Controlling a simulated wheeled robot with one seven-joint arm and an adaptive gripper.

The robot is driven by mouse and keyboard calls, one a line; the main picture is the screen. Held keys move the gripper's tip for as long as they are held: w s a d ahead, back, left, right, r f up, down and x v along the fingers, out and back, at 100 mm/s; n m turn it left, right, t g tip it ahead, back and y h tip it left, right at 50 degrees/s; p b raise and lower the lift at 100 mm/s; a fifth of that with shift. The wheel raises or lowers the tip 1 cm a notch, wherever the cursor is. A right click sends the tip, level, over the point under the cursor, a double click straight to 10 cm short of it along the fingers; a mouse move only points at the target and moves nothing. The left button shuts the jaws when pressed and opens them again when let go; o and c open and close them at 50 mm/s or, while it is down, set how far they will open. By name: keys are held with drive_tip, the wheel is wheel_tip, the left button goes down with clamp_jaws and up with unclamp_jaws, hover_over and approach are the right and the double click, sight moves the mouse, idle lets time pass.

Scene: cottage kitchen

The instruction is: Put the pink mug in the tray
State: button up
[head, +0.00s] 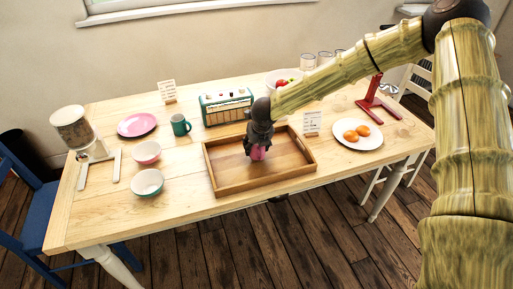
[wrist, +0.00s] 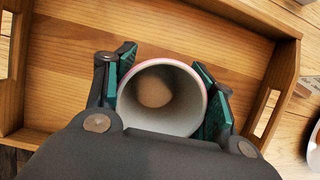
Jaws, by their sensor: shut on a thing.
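The pink mug (head: 259,153) is held by my gripper (head: 258,147) over the middle of the wooden tray (head: 222,186). In the wrist view, the mug (wrist: 158,72) shows its round open mouth and pale inside, with a thin pink rim. The two green-padded fingers of my gripper (wrist: 164,88) press on its left and right sides. The wooden tray (wrist: 68,48) lies beneath it, with its walls around the mug. I cannot tell whether the mug's base touches the tray floor. The rest of the tray floor in view is bare.
A green radio (head: 226,107) and a teal mug (head: 180,125) stand behind the tray. A pink bowl (head: 146,152) and a mint bowl (head: 147,183) are to its left. A white plate with orange food (head: 358,144) and a small card (head: 312,123) are to its right.

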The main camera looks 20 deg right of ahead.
drive_tip(key=shift+f, duration=0.85)
drive_tip(key=shift+f, duration=0.1)
drive_tip(key=o, duration=1.1)
drive_tip(key=shift+o, duration=0.2)
drive_tip(key=v, duration=1.2)
drive_tip(key=shift+b, duration=0.4)
